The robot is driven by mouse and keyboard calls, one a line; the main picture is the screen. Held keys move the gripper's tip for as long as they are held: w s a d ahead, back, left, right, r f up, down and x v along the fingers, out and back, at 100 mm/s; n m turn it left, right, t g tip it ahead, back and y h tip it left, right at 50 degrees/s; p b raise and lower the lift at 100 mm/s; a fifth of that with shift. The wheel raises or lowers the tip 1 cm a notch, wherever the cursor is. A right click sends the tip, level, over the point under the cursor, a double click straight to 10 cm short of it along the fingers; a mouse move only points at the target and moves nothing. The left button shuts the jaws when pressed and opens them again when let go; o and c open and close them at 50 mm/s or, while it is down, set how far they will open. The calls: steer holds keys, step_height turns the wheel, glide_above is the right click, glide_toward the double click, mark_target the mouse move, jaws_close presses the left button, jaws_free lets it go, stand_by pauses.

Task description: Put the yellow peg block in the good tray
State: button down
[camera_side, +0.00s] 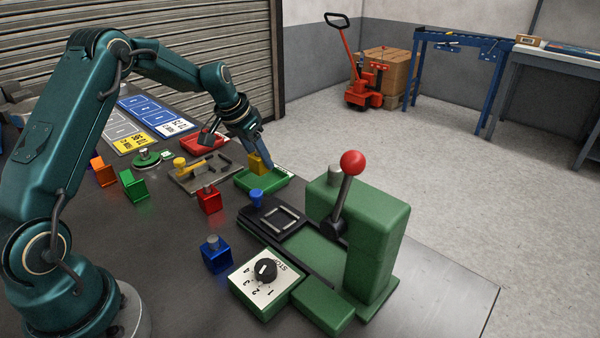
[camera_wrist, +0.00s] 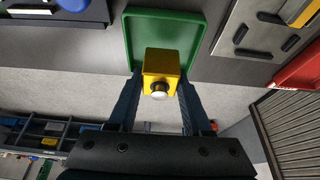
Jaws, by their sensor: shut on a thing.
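The yellow peg block (camera_side: 258,164) is a small yellow cube held between the fingers of my gripper (camera_side: 257,156). In the wrist view the block (camera_wrist: 161,64) shows its round metal peg facing the camera, with a finger of my gripper (camera_wrist: 160,84) on each side. The green tray (camera_side: 275,187), a shallow tray with a raised rim, lies right under the block; I take it for the good tray. In the wrist view the tray (camera_wrist: 127,38) spreads behind the block. I cannot tell whether the block touches the tray floor.
A red tray (camera_side: 190,147) lies behind a grey plate (camera_side: 196,184) with a yellow knob. The green press (camera_side: 378,225) with a red-balled lever stands to the right, a blue piece (camera_side: 257,199) near the tray. Red (camera_side: 209,201), blue (camera_side: 216,257), green (camera_side: 133,187) and orange (camera_side: 103,172) blocks stand around.

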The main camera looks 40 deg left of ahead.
mark_target(260, 166)
steer(key=shift+f, duration=0.85)
steer(key=shift+f, duration=0.35)
steer(key=shift+f, duration=0.25)
steer(key=shift+c, duration=1.6)
jaws_free()
